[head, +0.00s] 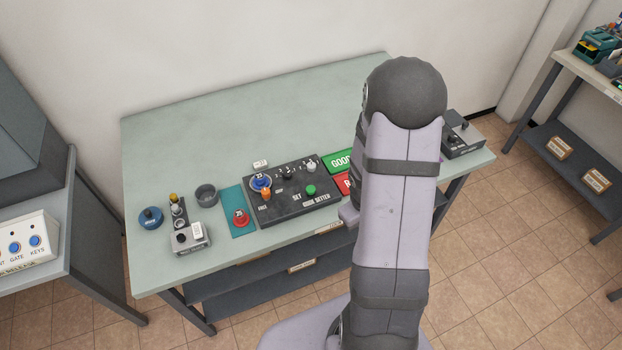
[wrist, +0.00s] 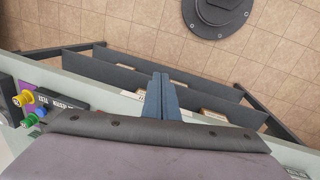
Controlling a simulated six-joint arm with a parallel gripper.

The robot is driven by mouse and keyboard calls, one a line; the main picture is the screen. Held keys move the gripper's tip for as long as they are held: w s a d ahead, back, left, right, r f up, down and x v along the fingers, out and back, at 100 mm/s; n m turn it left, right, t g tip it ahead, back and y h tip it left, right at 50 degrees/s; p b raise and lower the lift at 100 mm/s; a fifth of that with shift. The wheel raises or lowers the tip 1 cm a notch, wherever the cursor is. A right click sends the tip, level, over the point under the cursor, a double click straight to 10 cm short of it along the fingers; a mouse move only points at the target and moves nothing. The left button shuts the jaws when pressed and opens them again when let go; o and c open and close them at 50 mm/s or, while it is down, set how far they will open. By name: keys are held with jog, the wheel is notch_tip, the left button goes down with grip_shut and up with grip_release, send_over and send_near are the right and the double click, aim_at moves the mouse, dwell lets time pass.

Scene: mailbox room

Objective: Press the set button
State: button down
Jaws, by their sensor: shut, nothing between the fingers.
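The dark code setter box (head: 285,208) lies on the pale green bench. A green button (head: 310,191) sits on its top, beside the printed word SET. The box also carries a blue and orange round piece (head: 261,182) on its left, a black knob (head: 287,175) and a pale knob (head: 310,164). In the wrist view my gripper (wrist: 160,97) is shut and empty, its fingers above the bench's front edge. Part of a dark lettered box (wrist: 62,101) shows at the left there, apart from the fingers. My arm hides the gripper in the head view.
A red button piece (head: 240,217) stands on a teal mat left of the box. Further left are a dark cup (head: 206,194), a blue round piece (head: 151,218) and a small grey box (head: 190,238). Green and red signs (head: 340,160) lie to the right. The bench's back left is clear.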

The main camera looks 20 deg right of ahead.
jog(key=w+r+n+t, duration=0.2)
jog(key=w+n+t, duration=0.25)
jog(key=w, duration=0.75)
notch_tip(320, 180, up, 6)
jog(key=n+t+y, duration=0.4)
jog(key=n+t, duration=0.1)
send_over(313, 191)
jog(key=shift+s+f+n+g, duration=0.1)
jog(key=shift+f+n+g, duration=0.05)
jog(key=shift+n+g, duration=0.1)
jog(key=shift+f, duration=0.1)
notch_tip(313, 191, down, 9)
jog(key=b, duration=0.8)
jog(key=shift+b, duration=0.4)
jog(key=shift+f+b, duration=0.25)
jog(key=shift+b, duration=0.05)
